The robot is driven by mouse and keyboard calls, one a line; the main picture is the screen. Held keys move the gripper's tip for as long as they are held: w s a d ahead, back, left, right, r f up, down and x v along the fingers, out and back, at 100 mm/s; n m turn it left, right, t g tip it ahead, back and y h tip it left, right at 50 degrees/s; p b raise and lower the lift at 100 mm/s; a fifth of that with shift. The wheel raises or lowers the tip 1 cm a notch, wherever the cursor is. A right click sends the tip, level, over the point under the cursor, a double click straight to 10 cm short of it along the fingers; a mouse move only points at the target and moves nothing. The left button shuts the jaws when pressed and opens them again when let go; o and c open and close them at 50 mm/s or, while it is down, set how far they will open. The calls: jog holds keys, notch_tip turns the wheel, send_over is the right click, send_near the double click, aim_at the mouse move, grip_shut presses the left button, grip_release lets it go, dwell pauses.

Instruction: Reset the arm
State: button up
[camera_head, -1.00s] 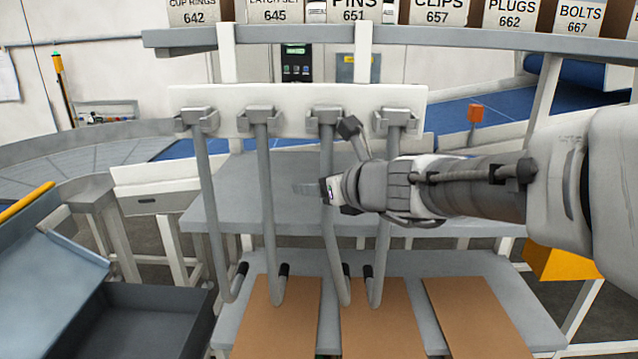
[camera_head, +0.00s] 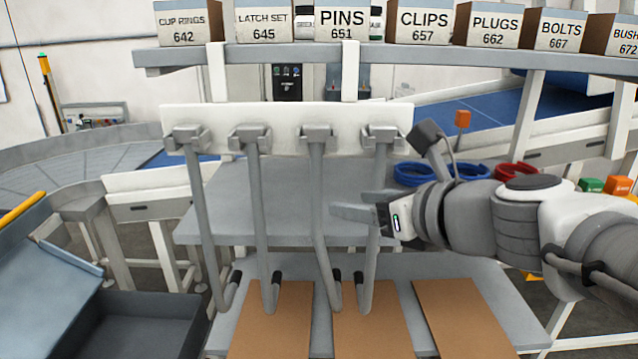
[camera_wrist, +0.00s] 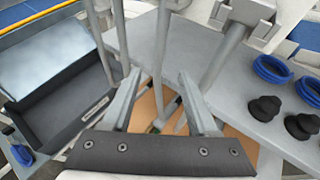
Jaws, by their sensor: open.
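My gripper (camera_head: 362,212) is at the right of the hanging hooks in the head view, in front of the grey shelf, pointing left. In the wrist view my gripper (camera_wrist: 158,95) shows two fingers spread apart with nothing held between them. The grey hooks (camera_head: 318,215) hang from a white rail (camera_head: 285,116). The rightmost hook is close to my fingers in the picture; I cannot tell whether they touch.
Brown boards (camera_head: 372,320) lie on the lower shelf. Blue rings (camera_head: 414,174) and a red ring (camera_head: 514,170) are behind my arm. A dark bin (camera_head: 145,325) stands at the lower left. Labelled boxes (camera_head: 342,22) line the top shelf.

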jog(key=shift+v, duration=1.25)
